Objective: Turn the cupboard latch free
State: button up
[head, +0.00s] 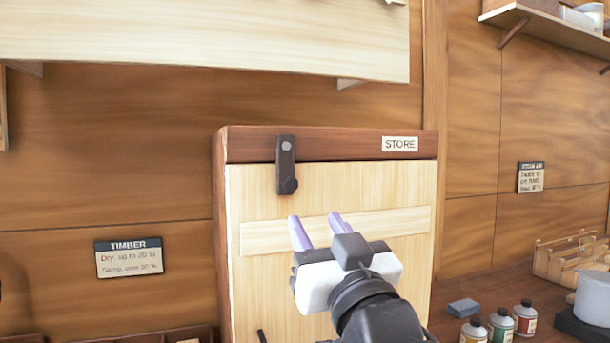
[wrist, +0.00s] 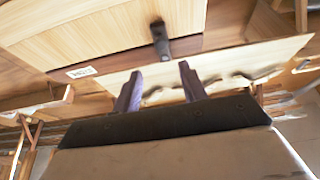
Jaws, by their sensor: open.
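The cupboard (head: 330,187) is a pale wooden door under a dark top rail with a "STORE" label. Its dark latch (head: 285,163) hangs upright across the rail and the door's top edge, with a round pivot above and a knob at its lower end. The latch also shows in the wrist view (wrist: 160,42), beyond the fingers. My gripper (head: 316,226) is open and empty, in front of the door, below and right of the latch and apart from it. Its two purple fingers show in the wrist view (wrist: 160,82). A dark handle (head: 262,336) shows low on the door.
A pale wooden panel (head: 200,30) spans the wall above the cupboard. To the right, several small bottles (head: 500,326), a blue-grey block (head: 464,308), a grey pot (head: 593,297) and a wooden rack (head: 560,255) stand on the bench. The space before the latch looks clear.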

aim_at(292, 185)
jog(key=p+x, duration=0.4)
jog(key=x, duration=0.7)
jog(key=shift+w+a+r, duration=0.15)
jog(key=shift+w+a+r+p, duration=0.2)
jog(key=shift+w+p, duration=0.1)
jog(key=shift+w, duration=0.3)
jog(key=shift+c, duration=0.2)
grip_shut()
